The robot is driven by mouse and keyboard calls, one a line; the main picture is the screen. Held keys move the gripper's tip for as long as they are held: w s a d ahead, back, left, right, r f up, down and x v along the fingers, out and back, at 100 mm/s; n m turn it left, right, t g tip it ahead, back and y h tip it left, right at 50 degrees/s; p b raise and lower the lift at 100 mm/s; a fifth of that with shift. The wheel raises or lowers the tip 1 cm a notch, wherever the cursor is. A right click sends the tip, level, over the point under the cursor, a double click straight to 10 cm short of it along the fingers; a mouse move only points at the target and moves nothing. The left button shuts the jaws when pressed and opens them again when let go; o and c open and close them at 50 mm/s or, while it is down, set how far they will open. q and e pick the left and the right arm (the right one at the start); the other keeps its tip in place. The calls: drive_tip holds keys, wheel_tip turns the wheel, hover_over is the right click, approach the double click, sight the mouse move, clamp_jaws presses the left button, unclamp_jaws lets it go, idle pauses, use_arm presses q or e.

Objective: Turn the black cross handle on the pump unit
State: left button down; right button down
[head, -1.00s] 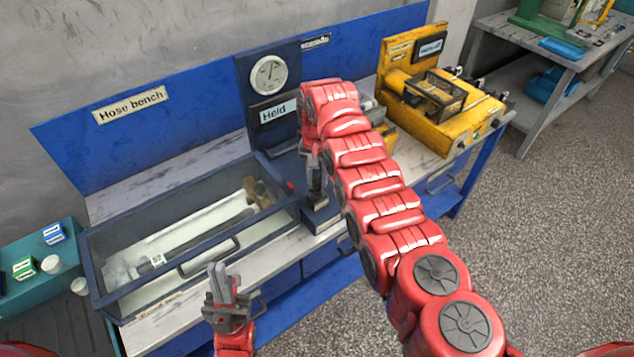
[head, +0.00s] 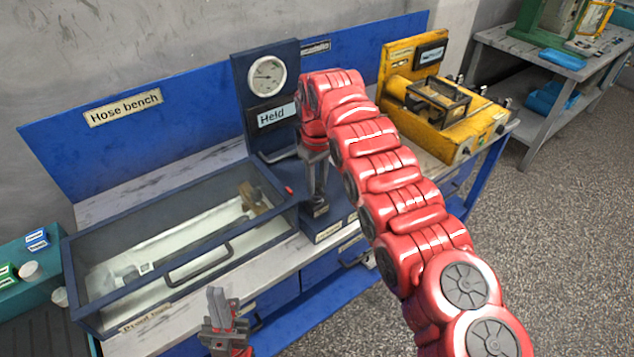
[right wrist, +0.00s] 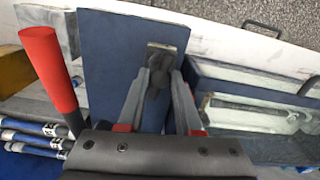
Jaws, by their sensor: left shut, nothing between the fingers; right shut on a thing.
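The pump unit (head: 268,125) is dark blue, with a round gauge (head: 265,76) and a "Held" label on its upright panel. My right gripper (head: 318,208) points down over its base in the head view. In the right wrist view its fingers (right wrist: 159,82) are shut on a small dark part between them, which I take for the black cross handle (right wrist: 154,100); the fingers hide most of it. The handle cannot be made out in the head view. My left gripper (head: 218,300) is shut and empty, in front of the bench, apart from the unit.
A glass-sided tank (head: 90,312) with a front handle stands left of the unit. A yellow machine (head: 445,125) stands to the right. A red-gripped lever (right wrist: 48,70) rises close beside my right gripper. Blue-ended hoses (right wrist: 30,130) lie in the wrist view's lower left.

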sight(317, 184)
drive_tip(key=shift+n, duration=1)
drive_tip(key=c, duration=0.6)
unclamp_jaws()
wheel_tip(317, 184, up, 3)
drive_tip(key=shift+a+r, duration=0.1)
wheel_tip(317, 184, up, 14)
drive_tip(key=p, duration=1.4)
drive_tip(key=shift+r, duration=0.15)
